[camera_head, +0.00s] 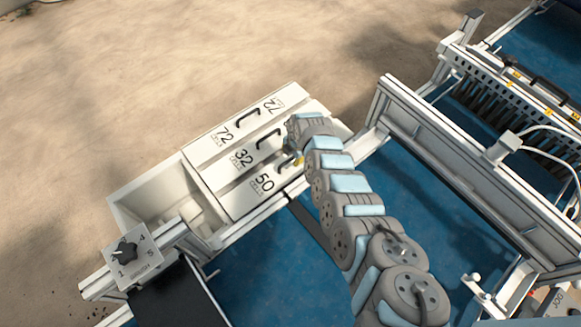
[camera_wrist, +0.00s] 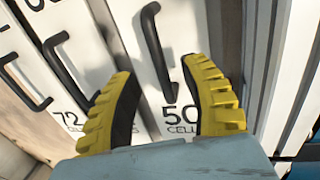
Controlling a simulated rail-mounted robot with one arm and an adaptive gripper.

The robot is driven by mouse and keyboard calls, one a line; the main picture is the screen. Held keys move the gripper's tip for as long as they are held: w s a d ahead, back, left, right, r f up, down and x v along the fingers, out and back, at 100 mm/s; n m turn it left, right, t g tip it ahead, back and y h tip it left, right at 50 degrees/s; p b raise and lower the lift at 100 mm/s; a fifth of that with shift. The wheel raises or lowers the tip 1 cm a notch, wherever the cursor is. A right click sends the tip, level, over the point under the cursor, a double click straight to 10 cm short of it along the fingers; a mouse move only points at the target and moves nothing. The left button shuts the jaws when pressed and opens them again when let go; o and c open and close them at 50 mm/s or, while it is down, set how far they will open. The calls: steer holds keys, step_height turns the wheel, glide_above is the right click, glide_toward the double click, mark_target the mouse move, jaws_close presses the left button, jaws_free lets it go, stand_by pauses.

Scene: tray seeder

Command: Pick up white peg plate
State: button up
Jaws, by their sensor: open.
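Several white peg plates with black handles lie side by side in a white holder; the head view shows them marked 72, 32 and 50. The 50-cell plate (camera_head: 237,199) is nearest the blue bed, and its printed face (camera_wrist: 150,95) fills the middle of the wrist view. Its black handle (camera_wrist: 154,50) lies between the yellow fingertips of my gripper (camera_wrist: 160,68). My gripper is open, one finger on each side of the handle, with no clear contact. In the head view my gripper (camera_head: 297,162) is over this plate's handle end, partly hidden by my arm.
The neighbouring 32 plate (camera_head: 225,172) and 72 plate (camera_head: 205,150) lie close beside it. An open white bin (camera_head: 150,190) and a dial box (camera_head: 130,257) are at the lower left. White machine frame rails (camera_head: 440,140) stand to the right. Sandy ground beyond is clear.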

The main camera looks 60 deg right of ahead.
mark_target(291, 158)
steer(key=shift+w+d+f+b, duration=0.1)
steer(key=shift+w+f+b, duration=0.05)
steer(key=shift+f+b, duration=0.65)
steer(key=shift+w+d+f+b, duration=0.15)
steer(key=shift+f+b, duration=0.3)
steer(key=shift+f, duration=0.65)
steer(key=shift+a, duration=0.1)
jaws_close()
